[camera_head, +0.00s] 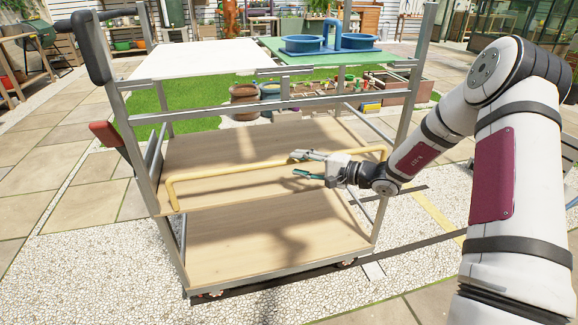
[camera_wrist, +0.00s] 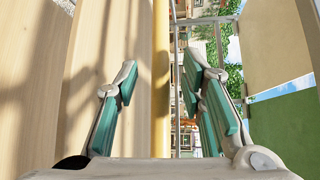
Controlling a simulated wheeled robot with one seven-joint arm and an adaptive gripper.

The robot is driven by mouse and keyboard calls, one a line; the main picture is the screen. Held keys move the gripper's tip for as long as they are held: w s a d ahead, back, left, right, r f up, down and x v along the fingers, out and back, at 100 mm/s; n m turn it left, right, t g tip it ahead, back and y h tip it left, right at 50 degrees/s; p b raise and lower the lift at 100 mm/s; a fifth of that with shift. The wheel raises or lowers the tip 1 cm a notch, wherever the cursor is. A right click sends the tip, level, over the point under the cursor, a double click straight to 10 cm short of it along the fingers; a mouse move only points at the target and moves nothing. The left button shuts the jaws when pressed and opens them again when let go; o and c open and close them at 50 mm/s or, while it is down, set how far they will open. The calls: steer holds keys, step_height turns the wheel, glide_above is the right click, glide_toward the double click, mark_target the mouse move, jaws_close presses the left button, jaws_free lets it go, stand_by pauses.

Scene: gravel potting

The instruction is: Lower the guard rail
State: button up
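The guard rail is a yellow bar (camera_head: 230,173) with bent ends, running across the front of the cart at the upper wooden shelf. My gripper (camera_head: 297,164) is open at the right half of the rail, one finger above it and one below. In the wrist view the rail (camera_wrist: 161,110) runs lengthwise between the two spread green-padded fingers of my gripper (camera_wrist: 159,65), with gaps on both sides. The fingers are not closed on it. How deep the rail sits between them is hard to tell.
The grey-framed cart (camera_head: 270,104) has an upper wooden shelf (camera_head: 225,145) and a lower wooden shelf (camera_head: 275,240). A red handle (camera_head: 104,133) sticks out at its left. Pale gravel (camera_head: 90,270) lies around the cart.

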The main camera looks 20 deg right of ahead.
mark_target(293, 163)
steer(key=shift+b+x, duration=0.4)
steer(key=shift+x, duration=1.7)
jaws_close()
